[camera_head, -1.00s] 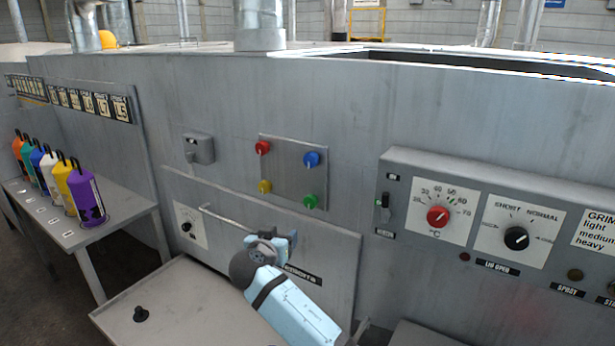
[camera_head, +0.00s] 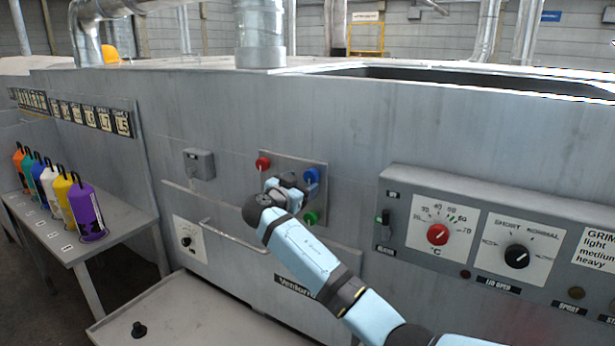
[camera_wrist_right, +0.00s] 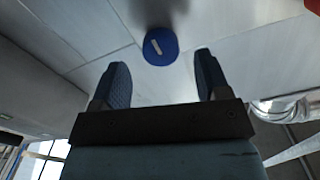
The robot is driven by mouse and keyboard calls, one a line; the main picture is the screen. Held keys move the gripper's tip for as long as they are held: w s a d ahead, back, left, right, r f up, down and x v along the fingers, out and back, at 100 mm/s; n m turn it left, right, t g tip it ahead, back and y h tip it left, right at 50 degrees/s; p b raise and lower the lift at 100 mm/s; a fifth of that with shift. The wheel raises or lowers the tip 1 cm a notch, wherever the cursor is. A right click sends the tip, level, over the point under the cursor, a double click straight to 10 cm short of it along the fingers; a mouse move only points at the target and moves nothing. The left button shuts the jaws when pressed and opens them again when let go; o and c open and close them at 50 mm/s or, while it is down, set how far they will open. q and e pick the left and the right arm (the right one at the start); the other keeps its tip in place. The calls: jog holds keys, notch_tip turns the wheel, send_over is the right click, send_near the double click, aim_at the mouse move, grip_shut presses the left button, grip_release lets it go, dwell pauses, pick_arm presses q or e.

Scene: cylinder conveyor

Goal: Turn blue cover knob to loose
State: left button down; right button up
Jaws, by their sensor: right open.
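The blue knob (camera_head: 312,175) is at the upper right of a small metal plate (camera_head: 320,193) on the machine's front wall. In the right wrist view, the blue knob (camera_wrist_right: 160,46) is a round disc with a pale bar mark, just beyond and between the fingertips. My right gripper (camera_head: 300,180) is in front of the plate, close to the blue knob, and partly hidden by its own wrist. In the wrist view the right gripper (camera_wrist_right: 158,78) is open and empty, its fingers apart. My left gripper is not in view.
A red knob (camera_head: 263,163) and a green knob (camera_head: 310,217) share the plate; the yellow one is hidden behind my arm. A handle bar (camera_head: 235,237) runs below. A control panel (camera_head: 395,205) juts out at right. Coloured bottles (camera_head: 84,210) stand on a table at left.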

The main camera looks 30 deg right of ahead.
aim_at(309, 179)
jog(key=shift+p+x, duration=0.3)
jog(key=shift+x, duration=1.5)
jog(key=c, duration=0.9)
